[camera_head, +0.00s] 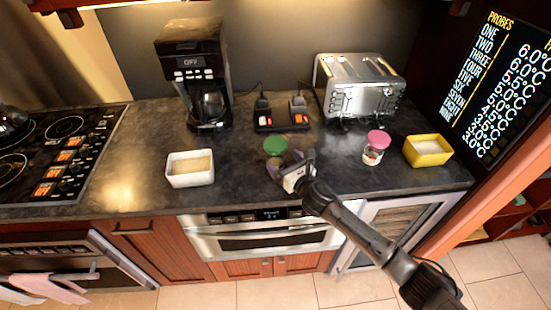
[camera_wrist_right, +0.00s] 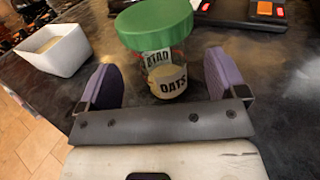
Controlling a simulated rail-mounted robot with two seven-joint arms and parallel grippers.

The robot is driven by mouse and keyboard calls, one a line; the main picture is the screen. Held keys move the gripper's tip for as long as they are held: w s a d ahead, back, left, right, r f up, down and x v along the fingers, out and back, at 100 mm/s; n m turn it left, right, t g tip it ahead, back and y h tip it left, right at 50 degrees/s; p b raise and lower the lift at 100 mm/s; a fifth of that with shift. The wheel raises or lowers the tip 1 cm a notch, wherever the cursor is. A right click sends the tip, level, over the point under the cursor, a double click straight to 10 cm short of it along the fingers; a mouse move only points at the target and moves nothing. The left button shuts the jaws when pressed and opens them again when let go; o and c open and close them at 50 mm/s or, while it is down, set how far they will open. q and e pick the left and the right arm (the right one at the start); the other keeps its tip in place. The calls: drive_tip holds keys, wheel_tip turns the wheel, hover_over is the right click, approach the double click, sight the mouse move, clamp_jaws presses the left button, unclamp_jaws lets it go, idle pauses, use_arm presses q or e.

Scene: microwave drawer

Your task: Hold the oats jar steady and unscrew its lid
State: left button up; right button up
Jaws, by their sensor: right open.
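The oats jar (camera_wrist_right: 166,82) stands upright on the dark counter, its label reading OATS in the right wrist view. Its green lid (camera_wrist_right: 155,24) sits on top; the lid also shows in the head view (camera_head: 276,146). My right gripper (camera_wrist_right: 163,85) is open, with one purple finger on each side of the jar in the wrist view and no clear contact. In the head view the right gripper (camera_head: 286,166) reaches in just in front of the jar and hides much of its body. My left gripper is not in view.
A white container (camera_head: 190,180) stands left of the jar. A pink-lidded jar (camera_head: 374,156) and a yellow container (camera_head: 428,162) stand to the right. Behind are a coffee maker (camera_head: 196,75), a black tray with red-lit devices (camera_head: 281,121) and a toaster (camera_head: 357,85).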

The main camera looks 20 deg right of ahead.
sight(281, 157)
drive_tip(key=shift+b+x, duration=0.5)
drive_tip(key=shift+x, duration=2)
drive_tip(key=shift+r, duration=0.1)
drive_tip(key=c, duration=1)
